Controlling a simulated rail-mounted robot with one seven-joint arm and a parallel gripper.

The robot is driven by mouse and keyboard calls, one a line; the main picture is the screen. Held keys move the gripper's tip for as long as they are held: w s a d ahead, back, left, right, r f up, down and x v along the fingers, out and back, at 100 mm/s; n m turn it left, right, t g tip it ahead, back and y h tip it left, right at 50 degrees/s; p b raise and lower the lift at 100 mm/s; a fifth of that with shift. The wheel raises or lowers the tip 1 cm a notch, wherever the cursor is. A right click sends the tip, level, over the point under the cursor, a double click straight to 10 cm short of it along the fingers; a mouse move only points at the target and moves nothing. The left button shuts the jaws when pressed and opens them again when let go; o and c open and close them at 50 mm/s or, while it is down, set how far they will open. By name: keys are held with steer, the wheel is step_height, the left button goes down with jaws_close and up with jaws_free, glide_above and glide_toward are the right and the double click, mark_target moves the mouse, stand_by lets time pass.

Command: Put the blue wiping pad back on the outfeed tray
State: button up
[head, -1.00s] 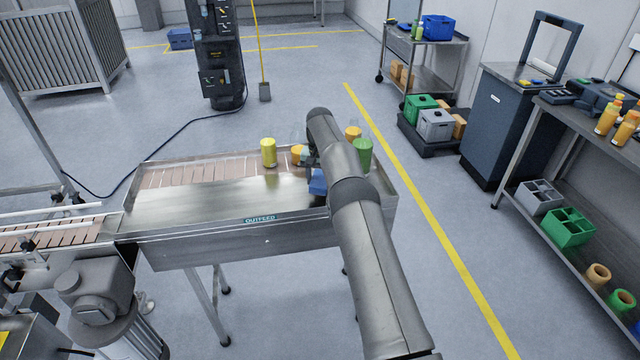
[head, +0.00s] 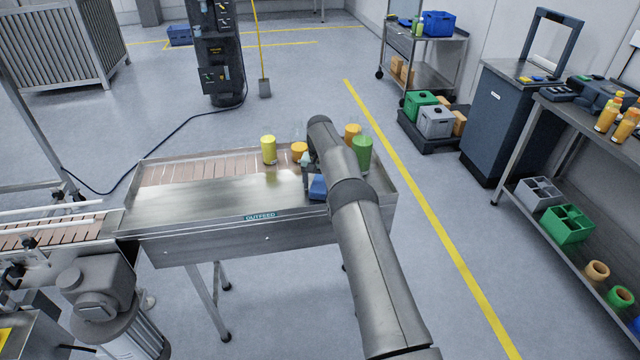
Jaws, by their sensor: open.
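The blue wiping pad (head: 318,186) shows in the head view at the right part of the outfeed tray (head: 225,200), partly hidden behind my arm. It appears to be on or just above the tray's metal surface; I cannot tell which. My gripper (head: 307,180) is open, right by the pad, and mostly hidden by my own arm. Whether its fingers touch the pad cannot be seen.
A yellow bottle (head: 268,149), an orange item (head: 299,151), an orange bottle (head: 353,134) and a green bottle (head: 363,153) stand along the tray's back side. Raised metal walls edge the tray. Its left and middle surface is clear.

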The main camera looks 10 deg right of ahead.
steer(key=shift+r+b, duration=0.3)
steer(key=shift+r, duration=0.2)
step_height(320, 180, up, 12)
steer(key=p, duration=0.3)
step_height(320, 180, up, 11)
glide_above(320, 184)
steer(key=s, duration=0.6)
steer(key=s+r+n, duration=0.2)
steer(key=s+r, duration=0.4)
steer(key=s, duration=0.6)
steer(key=s+f+n, duration=0.1)
steer(key=s+f, duration=0.2)
steer(key=s, duration=1.4)
steer(key=s+f+n+t, duration=0.1)
steer(key=s+f, duration=0.3)
steer(key=s, duration=1.3)
steer(key=shift+d+f, duration=0.1)
steer(key=shift+f+b, duration=0.55)
steer(key=shift+b, duration=0.05)
